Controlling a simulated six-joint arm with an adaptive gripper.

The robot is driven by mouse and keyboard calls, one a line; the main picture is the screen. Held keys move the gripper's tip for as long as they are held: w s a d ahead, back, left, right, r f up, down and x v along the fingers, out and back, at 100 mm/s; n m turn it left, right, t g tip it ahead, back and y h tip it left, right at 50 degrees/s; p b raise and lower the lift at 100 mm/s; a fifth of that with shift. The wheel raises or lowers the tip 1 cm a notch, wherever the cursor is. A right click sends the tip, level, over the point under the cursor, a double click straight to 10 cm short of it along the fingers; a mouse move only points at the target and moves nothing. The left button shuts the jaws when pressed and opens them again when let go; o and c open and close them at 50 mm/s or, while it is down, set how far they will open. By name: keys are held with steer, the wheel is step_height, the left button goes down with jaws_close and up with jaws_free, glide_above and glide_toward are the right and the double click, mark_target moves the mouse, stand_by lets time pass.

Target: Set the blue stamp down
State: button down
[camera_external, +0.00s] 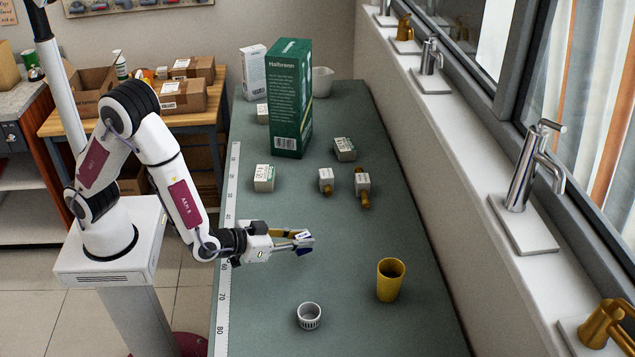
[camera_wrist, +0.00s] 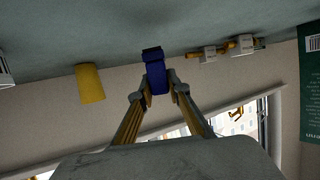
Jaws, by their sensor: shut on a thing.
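The blue stamp (camera_wrist: 155,70) is held between the two fingertips of my gripper (camera_wrist: 157,82) in the wrist view. Its darker end points away from the palm. In the external view my gripper (camera_external: 301,241) reaches in from the left over the green table, with its fingers roughly level. Only small blue patches of the stamp (camera_external: 303,250) show there at the fingertips. The stamp appears to be above the tabletop, but the exact gap cannot be told.
A yellow cup (camera_external: 390,280) stands to the right and nearer the camera. White-and-brass fittings (camera_external: 362,187), small boxes (camera_external: 264,178) and a tall green box (camera_external: 289,98) stand farther back. Table around the gripper is clear.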

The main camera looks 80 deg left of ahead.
steer(key=shift+f, duration=1.5)
steer(key=shift+f, duration=0.1)
steer(key=c, duration=1.9)
jaws_free()
steer(key=shift+v, duration=6.05)
steer(key=shift+w+d, duration=0.15)
steer(key=shift+w, duration=0.05)
